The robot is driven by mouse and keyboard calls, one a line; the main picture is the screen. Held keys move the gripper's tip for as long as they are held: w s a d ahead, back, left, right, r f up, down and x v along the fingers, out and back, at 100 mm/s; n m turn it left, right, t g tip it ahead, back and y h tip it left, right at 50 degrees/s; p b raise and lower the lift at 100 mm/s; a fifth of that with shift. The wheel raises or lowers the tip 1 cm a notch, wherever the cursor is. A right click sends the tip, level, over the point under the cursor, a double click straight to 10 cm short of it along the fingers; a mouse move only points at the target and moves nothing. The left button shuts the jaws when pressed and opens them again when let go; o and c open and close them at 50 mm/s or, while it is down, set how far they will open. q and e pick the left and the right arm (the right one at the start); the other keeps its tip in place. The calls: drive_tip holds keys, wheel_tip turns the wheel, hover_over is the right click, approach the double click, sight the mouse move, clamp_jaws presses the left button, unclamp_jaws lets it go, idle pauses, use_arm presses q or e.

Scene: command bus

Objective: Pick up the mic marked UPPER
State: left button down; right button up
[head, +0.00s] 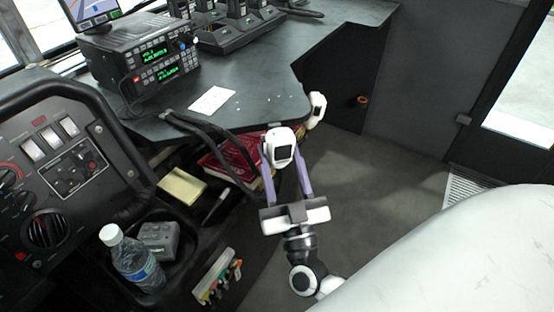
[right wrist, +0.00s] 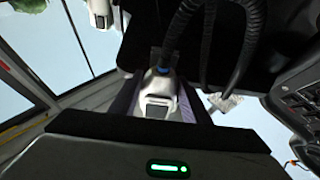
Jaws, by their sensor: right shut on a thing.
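A white hand mic with a dark square face (head: 281,150) is between the purple fingers of my right gripper (head: 284,165), which is shut on it near the desk's front edge. The right wrist view shows the same mic (right wrist: 158,106) between the fingers, with a cord at its top end. A second white mic (head: 316,108) is at the desk edge, just behind and to the right; it also shows at the top left of the right wrist view (right wrist: 100,12). I cannot read a marking on either mic. My left gripper is out of view.
Two stacked radios (head: 152,62) with green displays stand on the dark desk (head: 255,92), beside a white card (head: 212,100). Black cords, a red book (head: 228,163), a yellow pad (head: 182,188) and a water bottle (head: 133,258) lie to the left. The floor (head: 385,190) to the right is clear.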

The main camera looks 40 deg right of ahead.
sight(282, 153)
drive_tip(key=shift+s+a+r+p, duration=0.2)
drive_tip(key=shift+s+p, duration=0.15)
drive_tip(key=shift+s, duration=0.2)
drive_tip(key=shift+s+a+r+p, duration=0.1)
drive_tip(key=shift+s+a+p, duration=0.15)
drive_tip(key=shift+s, duration=0.25)
drive_tip(key=shift+s+a+r+p, duration=0.1)
drive_tip(key=shift+s+a+p, duration=0.2)
drive_tip(key=shift+s, duration=0.45)
drive_tip(key=shift+s+a+r+p, duration=0.1)
drive_tip(key=shift+s+a+p, duration=0.2)
drive_tip(key=shift+s, duration=0.45)
drive_tip(key=shift+s+a+p, duration=0.2)
drive_tip(key=shift+s+p, duration=0.2)
drive_tip(key=shift+s, duration=0.35)
drive_tip(key=shift+w, duration=0.1)
